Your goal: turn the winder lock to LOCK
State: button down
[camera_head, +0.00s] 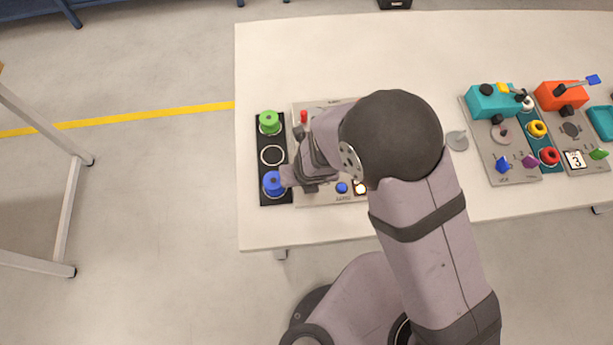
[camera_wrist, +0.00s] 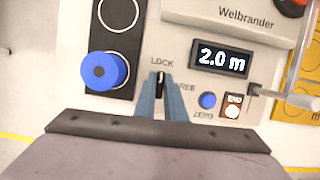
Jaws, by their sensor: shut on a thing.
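The winder lock is a small black knob (camera_wrist: 160,82) on the pale winder panel. The word LOCK is printed above it and FREE to its right, partly covered by a finger. My gripper (camera_wrist: 160,92) is shut on the knob, with one blue-grey finger on each side. A pale mark at the knob's upper end appears to point up towards LOCK. In the head view my gripper (camera_head: 310,187) is over the left part of the winder panel (camera_head: 322,199), and my wrist hides the knob.
A blue reel (camera_wrist: 105,71) stands on the black strip left of the gripper. A blue ZERO button (camera_wrist: 207,100) and a lit END button (camera_wrist: 233,106) sit right of the fingers. A green reel (camera_head: 269,122) stands farther back.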

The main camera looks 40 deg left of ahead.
jog(key=c, duration=1.9)
grip_release()
jog(key=shift+o, duration=0.2)
jog(key=shift+r, duration=0.1)
notch_tip(320, 180, up, 7)
jog(key=p, duration=0.7)
